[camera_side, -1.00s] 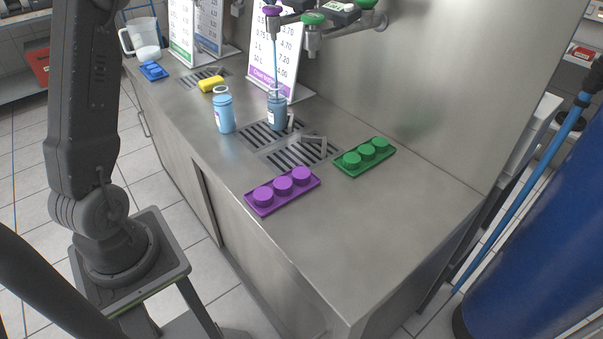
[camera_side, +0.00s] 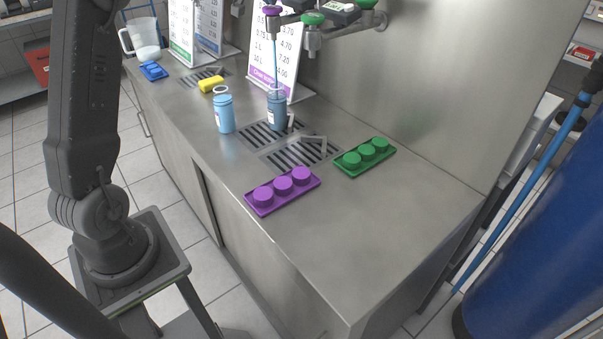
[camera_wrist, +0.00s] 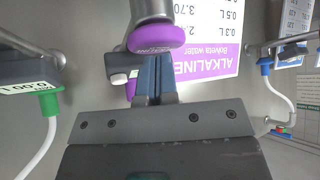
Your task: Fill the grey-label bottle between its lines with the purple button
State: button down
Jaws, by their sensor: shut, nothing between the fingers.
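The bottle under the purple tap (camera_side: 277,113) stands upright on the drain grate, with a pale grey label partly showing. A thin blue stream (camera_side: 275,62) runs from the purple tap (camera_side: 272,10) into its open top. Its lines and water level are too small to read. My gripper (camera_wrist: 156,62) is shut and empty in the wrist view. Its blue fingertips are at the purple button (camera_wrist: 156,38); I cannot tell whether they touch it. The gripper is out of the side view.
A second light-blue bottle (camera_side: 223,114) stands left of the grate. A purple tray of caps (camera_side: 258,205) and a green one (camera_side: 350,169) lie at the front and right. The front right counter is clear.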

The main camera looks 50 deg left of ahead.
dwell(0.3)
jog(key=shift+r, duration=1.95)
jog(key=s+d+m+h, duration=0.1)
jog(key=s+d, duration=0.5)
jog(key=d, duration=0.4)
jog(key=s+d+m+h, duration=0.1)
jog(key=s+d+m, duration=0.1)
jog(key=s+d, duration=0.65)
jog(key=s+d+f+m+g+h, duration=0.1)
jog(key=s+d+f, duration=0.5)
jog(key=s, duration=0.3)
jog(key=s+d+f+m+h, duration=0.1)
jog(key=s+d+f+m, duration=0.1)
jog(key=s+d+f, duration=0.5)
jog(key=shift+s+f+g, duration=0.4)
jog(key=shift+s, duration=0.85)
jog(key=c, duration=1.8)
grip_release()
